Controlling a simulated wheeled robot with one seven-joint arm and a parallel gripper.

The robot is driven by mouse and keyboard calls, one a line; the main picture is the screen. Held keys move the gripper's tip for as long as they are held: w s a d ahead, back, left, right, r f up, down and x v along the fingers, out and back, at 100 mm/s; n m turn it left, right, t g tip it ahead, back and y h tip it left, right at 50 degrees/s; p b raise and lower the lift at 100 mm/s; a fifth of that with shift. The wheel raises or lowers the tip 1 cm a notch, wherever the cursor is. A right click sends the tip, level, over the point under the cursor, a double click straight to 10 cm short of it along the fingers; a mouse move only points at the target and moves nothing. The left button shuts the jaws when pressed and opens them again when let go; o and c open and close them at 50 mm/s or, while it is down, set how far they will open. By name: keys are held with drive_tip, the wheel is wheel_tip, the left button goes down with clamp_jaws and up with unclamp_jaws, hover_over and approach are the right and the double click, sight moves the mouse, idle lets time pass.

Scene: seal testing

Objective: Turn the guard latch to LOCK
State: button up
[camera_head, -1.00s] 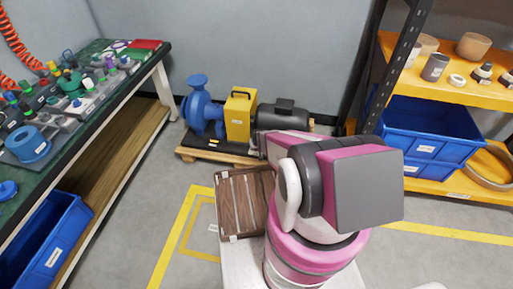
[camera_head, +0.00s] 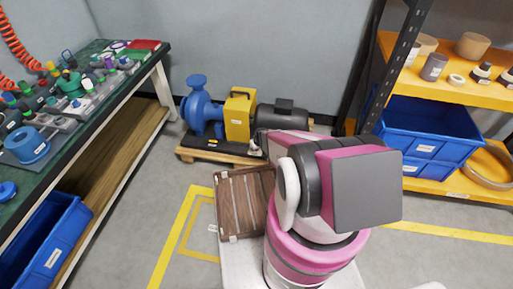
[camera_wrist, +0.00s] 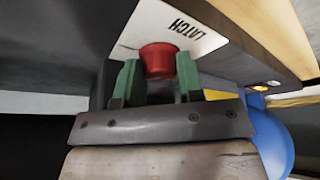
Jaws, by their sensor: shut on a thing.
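In the wrist view a red knob (camera_wrist: 158,58) sits between the two green fingers of my gripper (camera_wrist: 157,80). The gripper is shut on it. A white plate (camera_wrist: 200,38) marked LATCH lies just behind the knob. No LOCK mark is readable, so I cannot tell the latch's position. In the head view the yellow guard (camera_head: 239,115) stands on the pump set between the blue pump (camera_head: 203,108) and the dark motor (camera_head: 283,117). My arm hides the knob and most of my gripper there.
The pump set stands on a wooden pallet (camera_head: 198,155) by the wall. A green-topped bench (camera_head: 85,112) with fittings is at left. Yellow shelving (camera_head: 450,88) with blue bins (camera_head: 425,125) is at right. Yellow-marked floor is open at front left.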

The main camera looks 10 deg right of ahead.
drive_tip(key=o, duration=0.7)
drive_tip(key=shift+c, duration=0.2)
drive_tip(key=shift+s+r, duration=0.1)
drive_tip(key=v, duration=1)
drive_tip(key=shift+r, duration=0.3)
